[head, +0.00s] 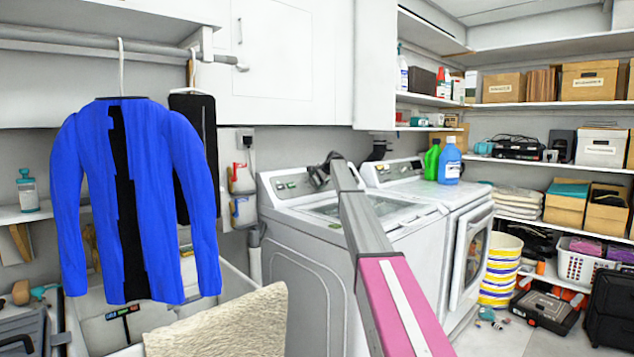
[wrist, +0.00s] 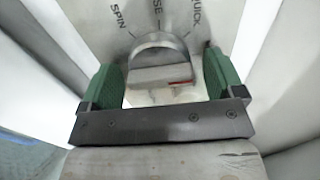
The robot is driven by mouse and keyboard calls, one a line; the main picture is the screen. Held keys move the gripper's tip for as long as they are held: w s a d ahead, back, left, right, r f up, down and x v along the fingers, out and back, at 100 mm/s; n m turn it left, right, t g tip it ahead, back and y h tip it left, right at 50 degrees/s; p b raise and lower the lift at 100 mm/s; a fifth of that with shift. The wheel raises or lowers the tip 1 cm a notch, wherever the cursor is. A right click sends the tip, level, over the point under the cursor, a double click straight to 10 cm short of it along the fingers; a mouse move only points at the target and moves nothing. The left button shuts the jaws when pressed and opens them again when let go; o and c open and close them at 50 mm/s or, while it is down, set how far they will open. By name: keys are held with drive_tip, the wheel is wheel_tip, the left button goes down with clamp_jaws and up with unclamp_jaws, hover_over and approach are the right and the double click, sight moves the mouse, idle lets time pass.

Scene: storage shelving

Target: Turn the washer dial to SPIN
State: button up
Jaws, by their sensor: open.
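The washer (head: 315,270) stands at the centre of the head view, with its control panel (head: 285,187) at the back. In the wrist view the grey dial (wrist: 158,52) sits on the panel, with a raised grip bar and a small red mark at the bar's right. The SPIN label (wrist: 119,19) is at the dial's upper left, a partly cut-off label ending in "SE" is above it, and QUICK is at the upper right. My gripper (wrist: 160,68) is open, its green fingers either side of the dial; I cannot tell whether they touch it. In the head view my arm hides the dial.
A second white machine (head: 405,170) stands right of the washer, with green (head: 432,158) and blue (head: 449,165) bottles on top. A blue jacket (head: 85,190) hangs at the left. A striped bucket (head: 500,270) stands on the floor at the right.

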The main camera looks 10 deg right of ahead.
drive_tip(key=c, duration=0.9)
drive_tip(key=shift+n, duration=0.4)
drive_tip(key=n, duration=1.6)
drive_tip(key=shift+n, duration=0.3)
drive_tip(key=n, duration=0.6)
drive_tip(key=shift+a, duration=0.1)
drive_tip(key=shift+n, duration=0.4)
